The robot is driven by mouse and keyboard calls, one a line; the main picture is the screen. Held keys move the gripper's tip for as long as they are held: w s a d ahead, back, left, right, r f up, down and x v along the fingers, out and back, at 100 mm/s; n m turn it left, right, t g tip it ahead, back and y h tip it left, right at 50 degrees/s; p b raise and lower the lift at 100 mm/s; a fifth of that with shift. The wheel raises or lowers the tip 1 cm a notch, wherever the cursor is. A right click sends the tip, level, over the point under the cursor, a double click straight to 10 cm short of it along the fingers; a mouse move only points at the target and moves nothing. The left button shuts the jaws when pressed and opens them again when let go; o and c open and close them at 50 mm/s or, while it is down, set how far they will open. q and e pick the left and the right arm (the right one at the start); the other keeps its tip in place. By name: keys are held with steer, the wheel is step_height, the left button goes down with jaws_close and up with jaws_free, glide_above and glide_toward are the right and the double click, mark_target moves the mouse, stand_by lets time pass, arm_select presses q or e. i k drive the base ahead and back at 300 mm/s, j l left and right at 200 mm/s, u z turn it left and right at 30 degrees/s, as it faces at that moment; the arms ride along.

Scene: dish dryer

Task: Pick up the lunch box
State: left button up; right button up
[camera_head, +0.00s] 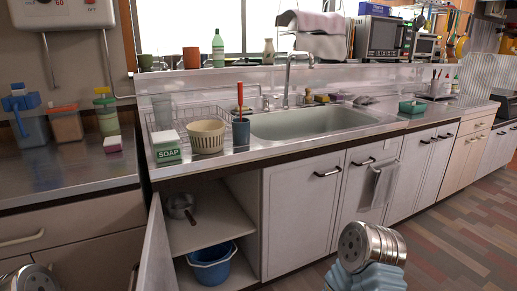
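A small teal-green box (412,107) sits on the right part of the counter, beyond the sink. It may be the lunch box, but at this size I cannot tell for sure. No other thing is clearly a lunch box. Only parts of my arms show at the bottom edge, one at the far left and one right of the middle. Neither gripper is in view, and nothing is seen touching the teal-green box.
The steel sink (318,122) is empty. Left of it stand a wire dish rack (188,119), a cream basket (206,137), a blue cup (241,131) with a red-handled tool, and a SOAP box (166,145). Below, an open cabinet holds a pot (179,205) and blue bucket (211,264).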

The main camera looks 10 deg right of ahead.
mark_target(406, 108)
steer(key=l+u, duration=0.15)
steer(key=l, duration=0.6)
steer(key=i+l+u, duration=0.15)
steer(key=l, duration=0.6)
steer(key=l+u, duration=0.15)
steer(key=l, duration=0.6)
steer(key=k+l+u, duration=0.15)
steer(key=l, duration=0.6)
steer(key=l+u, duration=0.15)
steer(key=l, duration=0.6)
